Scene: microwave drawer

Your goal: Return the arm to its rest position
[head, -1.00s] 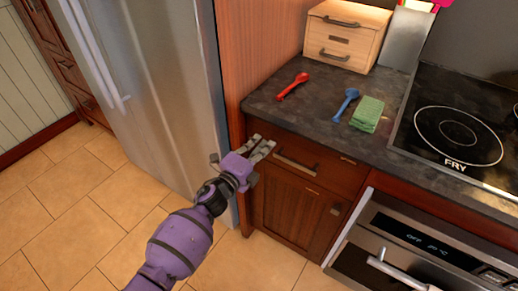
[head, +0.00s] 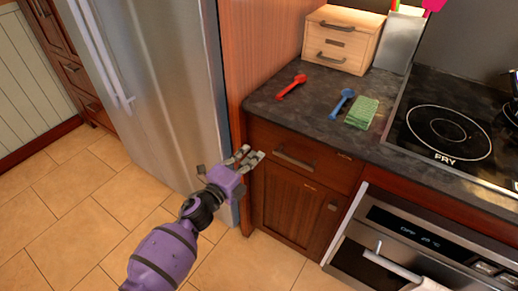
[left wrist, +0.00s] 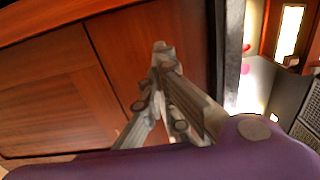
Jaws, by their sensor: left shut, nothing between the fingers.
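My left arm is purple and comes in from the lower left of the head view. Its gripper (head: 254,153) is shut and empty, in front of the left edge of the wooden drawer (head: 315,164) under the counter. In the left wrist view the grey fingers (left wrist: 162,50) come together at the tips with brown wood panels behind them. The drawer is closed and its dark handle (head: 295,159) is free. I cannot tell whether the fingertips touch the wood. My right gripper is not in view.
The fridge (head: 165,90) stands close left of the gripper. The counter (head: 300,110) holds a red spoon (head: 292,86), a blue spoon (head: 343,102), a green cloth (head: 361,113) and a small wooden drawer box (head: 343,40). The stove (head: 450,140) and oven (head: 405,240) are right. The tiled floor (head: 75,205) is clear.

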